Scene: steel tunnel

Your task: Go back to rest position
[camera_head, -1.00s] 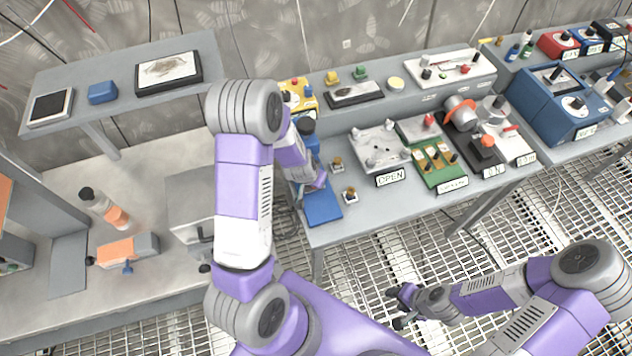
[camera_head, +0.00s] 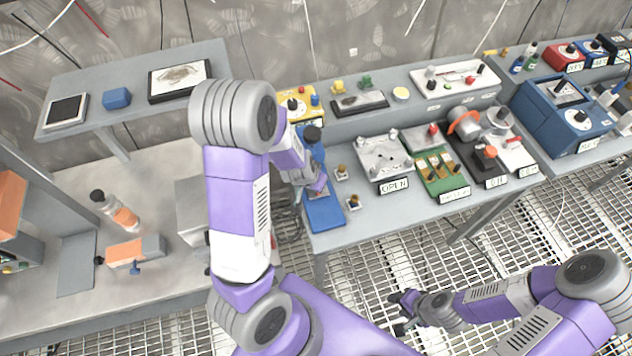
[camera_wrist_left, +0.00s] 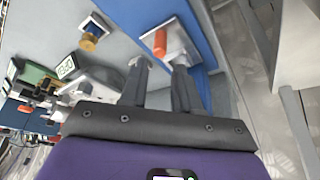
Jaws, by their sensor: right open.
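My left arm comes in from the left in the head view, and its gripper reaches over the blue board (camera_head: 325,214) at the left end of the bench. The left wrist view shows the left gripper (camera_wrist_left: 158,65) with its two fingers apart and nothing between them. Beyond the fingertips a small metal block with an orange cylinder (camera_wrist_left: 160,42) sits on the blue board (camera_wrist_left: 205,38). My right gripper (camera_head: 400,313) is open and empty at the lower right, in front of the bench and over the grating floor.
The bench (camera_head: 360,225) holds a device labelled OPEN (camera_head: 384,157), a green board (camera_head: 440,183) and two small brass-topped parts. A blue box (camera_head: 560,115) stands at the right. A shelf with a tablet (camera_head: 66,111) is at the left. The grating floor (camera_head: 370,275) before the bench looks clear.

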